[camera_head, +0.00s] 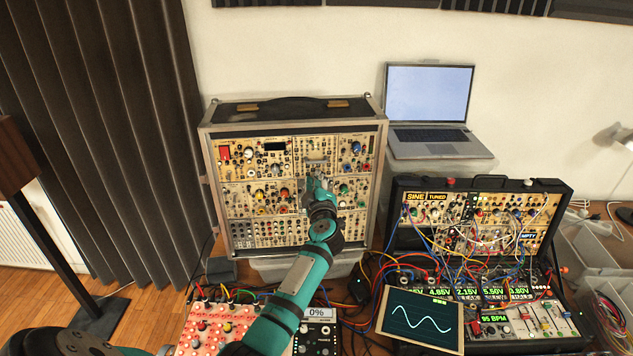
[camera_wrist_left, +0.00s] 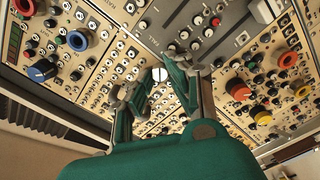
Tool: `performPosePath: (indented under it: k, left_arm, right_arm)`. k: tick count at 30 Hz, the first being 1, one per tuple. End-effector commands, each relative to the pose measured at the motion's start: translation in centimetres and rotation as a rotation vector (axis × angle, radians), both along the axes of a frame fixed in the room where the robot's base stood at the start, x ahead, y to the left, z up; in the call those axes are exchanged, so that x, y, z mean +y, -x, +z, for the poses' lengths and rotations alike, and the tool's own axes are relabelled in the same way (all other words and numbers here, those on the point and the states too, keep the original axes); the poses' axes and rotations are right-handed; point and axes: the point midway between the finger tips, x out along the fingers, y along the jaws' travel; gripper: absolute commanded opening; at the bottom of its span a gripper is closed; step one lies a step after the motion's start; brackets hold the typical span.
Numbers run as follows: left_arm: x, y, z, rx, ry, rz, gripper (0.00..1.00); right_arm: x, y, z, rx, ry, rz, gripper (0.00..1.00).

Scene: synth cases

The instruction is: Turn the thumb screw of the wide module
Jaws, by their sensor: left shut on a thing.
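A tall modular synth case (camera_head: 207,150) stands upright against the wall, filled with cream panels. My left gripper (camera_head: 316,186) is at its front, right of the case's middle, with the arm hiding some lower modules. In the left wrist view, my left gripper (camera_wrist_left: 157,82) is shut on a small pale round piece, seemingly the thumb screw (camera_wrist_left: 159,74), at the panel face. The fingers cover its sides. A wider grey module (camera_wrist_left: 228,28) lies close by in that view; I cannot tell whether the screw belongs to it. My right gripper is not in view.
Knobs (camera_wrist_left: 78,41) stick out around the gripper. An open laptop (camera_head: 430,105) stands to the right. A smaller patched synth case (camera_head: 398,215), a scope screen (camera_head: 420,318) and loose cables crowd the desk's front and right.

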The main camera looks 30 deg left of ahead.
Motion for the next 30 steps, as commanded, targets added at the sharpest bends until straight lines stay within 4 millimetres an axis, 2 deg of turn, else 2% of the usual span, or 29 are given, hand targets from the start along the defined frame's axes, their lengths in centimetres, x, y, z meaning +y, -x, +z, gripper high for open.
performPosePath:
  k: [12,30]
  left_arm:
    - [-0.01,0.02,-0.15,0.134,-0.158,0.001,0.00]
    - [0.02,0.05,-0.17,0.156,-0.183,0.001,0.00]
  right_arm:
    - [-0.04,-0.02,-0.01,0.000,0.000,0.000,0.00]
    - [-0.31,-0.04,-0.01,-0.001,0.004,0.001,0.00]
